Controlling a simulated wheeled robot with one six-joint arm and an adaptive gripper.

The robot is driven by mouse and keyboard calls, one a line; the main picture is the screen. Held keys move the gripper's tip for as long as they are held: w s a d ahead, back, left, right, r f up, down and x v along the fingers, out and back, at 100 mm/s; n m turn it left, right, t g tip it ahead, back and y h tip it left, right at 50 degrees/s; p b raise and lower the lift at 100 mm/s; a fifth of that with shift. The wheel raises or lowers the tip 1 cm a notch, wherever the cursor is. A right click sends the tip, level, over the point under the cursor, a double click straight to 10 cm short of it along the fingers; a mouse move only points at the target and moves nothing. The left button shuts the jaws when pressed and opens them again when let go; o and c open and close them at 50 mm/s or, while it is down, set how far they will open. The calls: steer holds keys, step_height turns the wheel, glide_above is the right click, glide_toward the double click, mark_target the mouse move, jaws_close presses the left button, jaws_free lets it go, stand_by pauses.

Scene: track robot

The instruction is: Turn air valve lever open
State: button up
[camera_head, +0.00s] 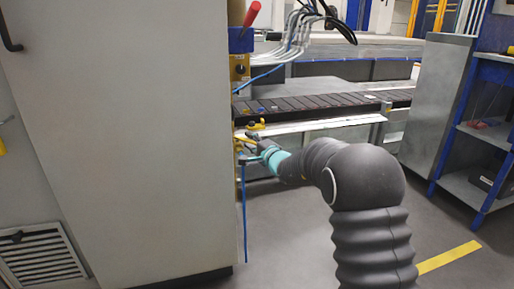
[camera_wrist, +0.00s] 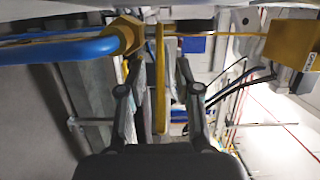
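The yellow air valve lever (camera_wrist: 161,85) stands upright in the wrist view, between the two fingers of my gripper (camera_wrist: 160,75). The fingers are spread, with a gap visible on each side of the lever. The lever joins a pipe line next to a brass fitting (camera_wrist: 128,36), from which a thick blue hose (camera_wrist: 70,50) runs left. In the head view my gripper (camera_head: 257,147) is at the right edge of the grey cabinet, at the yellow lever (camera_head: 245,138). The lever's pivot is too small there to make out.
The grey cabinet (camera_head: 130,130) fills the left. A conveyor (camera_head: 310,104) runs behind my gripper. A red handle (camera_head: 252,14) is above, and a blue hose (camera_head: 244,215) hangs below. A blue-framed shelf (camera_head: 470,130) stands right. In the wrist view a yellow block (camera_wrist: 290,42) is at right.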

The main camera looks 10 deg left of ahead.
steer(key=v, duration=1.1)
steer(key=shift+s, duration=0.2)
